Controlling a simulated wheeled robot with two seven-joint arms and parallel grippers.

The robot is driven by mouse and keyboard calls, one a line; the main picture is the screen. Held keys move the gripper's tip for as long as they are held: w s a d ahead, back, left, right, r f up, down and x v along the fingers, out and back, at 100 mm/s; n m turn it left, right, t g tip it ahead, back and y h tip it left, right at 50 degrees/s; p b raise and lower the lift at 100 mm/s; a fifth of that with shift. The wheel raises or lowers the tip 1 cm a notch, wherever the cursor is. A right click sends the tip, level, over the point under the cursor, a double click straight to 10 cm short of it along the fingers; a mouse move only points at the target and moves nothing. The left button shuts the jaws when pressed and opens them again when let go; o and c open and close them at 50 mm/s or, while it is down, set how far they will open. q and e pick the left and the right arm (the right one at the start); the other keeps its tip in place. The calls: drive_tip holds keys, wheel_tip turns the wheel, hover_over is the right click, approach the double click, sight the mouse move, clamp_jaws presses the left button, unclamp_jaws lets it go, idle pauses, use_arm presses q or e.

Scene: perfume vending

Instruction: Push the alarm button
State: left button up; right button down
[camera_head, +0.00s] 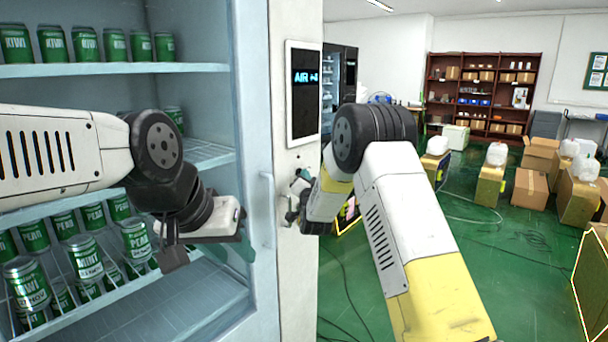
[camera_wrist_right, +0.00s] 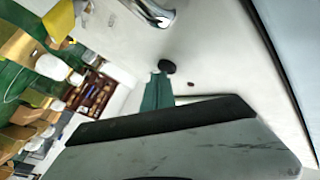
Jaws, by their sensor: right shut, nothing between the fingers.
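My right gripper (camera_head: 299,190) is at the white panel (camera_head: 297,258) beside the glass-fronted cabinet, below a dark screen (camera_head: 303,92). In the right wrist view its green fingertips (camera_wrist_right: 157,91) are together and empty. Their end is close to a small round black part (camera_wrist_right: 167,66) on the white panel; I cannot tell if they touch. I cannot tell whether this part is the alarm button, and no labelled alarm button shows. My left gripper (camera_head: 215,243) hangs in front of the cabinet shelves, with its finger opening unclear.
Shelves of green cans (camera_head: 84,256) stand behind my left arm. A vertical handle (camera_head: 268,210) runs along the cabinet edge. A metal fitting (camera_wrist_right: 150,12) shows near the fingertips in the wrist view. Cardboard boxes (camera_head: 529,190) stand on the green floor at right.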

drive_tip(key=shift+s+d, duration=0.5)
drive_tip(key=shift+d, duration=0.1)
drive_tip(key=shift+d, duration=0.1)
drive_tip(key=shift+s+d, duration=0.75)
drive_tip(key=shift+d, duration=0.25)
drive_tip(key=shift+s+d, duration=0.7)
drive_tip(key=shift+d, duration=0.25)
